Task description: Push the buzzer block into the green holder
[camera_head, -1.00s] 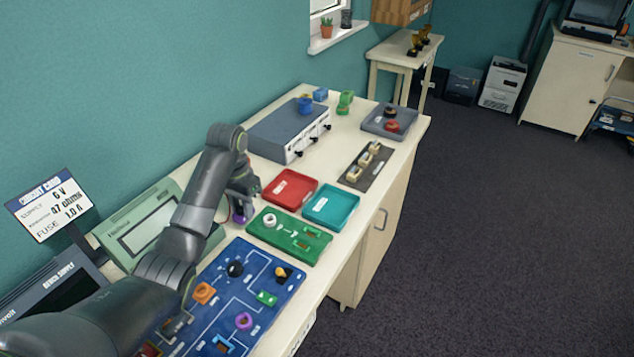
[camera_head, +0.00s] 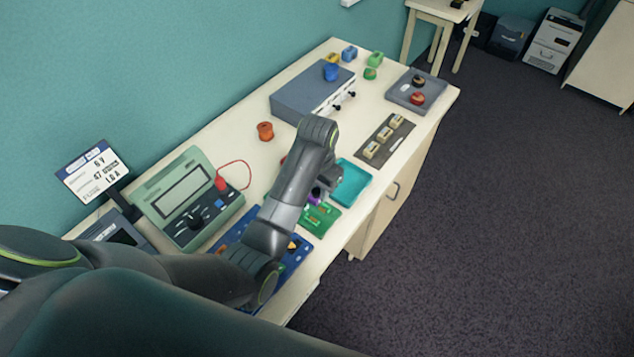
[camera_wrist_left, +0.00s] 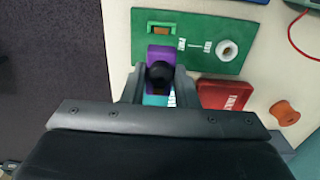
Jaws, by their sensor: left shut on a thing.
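My left gripper (camera_head: 322,192) is shut on the buzzer block (camera_wrist_left: 160,56), a purple block with a round black top. In the left wrist view the gripper (camera_wrist_left: 158,82) holds it at the near edge of a green board (camera_wrist_left: 202,28), overlapping it in the picture. I cannot tell whether they touch. The board has an open slot (camera_wrist_left: 161,28) just beyond the block and a white ring (camera_wrist_left: 227,50) to the right. In the head view the green board (camera_head: 318,222) is partly hidden by my arm. My right gripper is not in view.
A teal tray (camera_head: 352,183) and a red tray (camera_wrist_left: 223,95) lie close to the gripper. The blue board (camera_head: 305,248) is mostly behind my arm. An orange spool (camera_head: 265,131), a multimeter (camera_head: 185,196) and a grey box (camera_head: 300,98) stand on the table.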

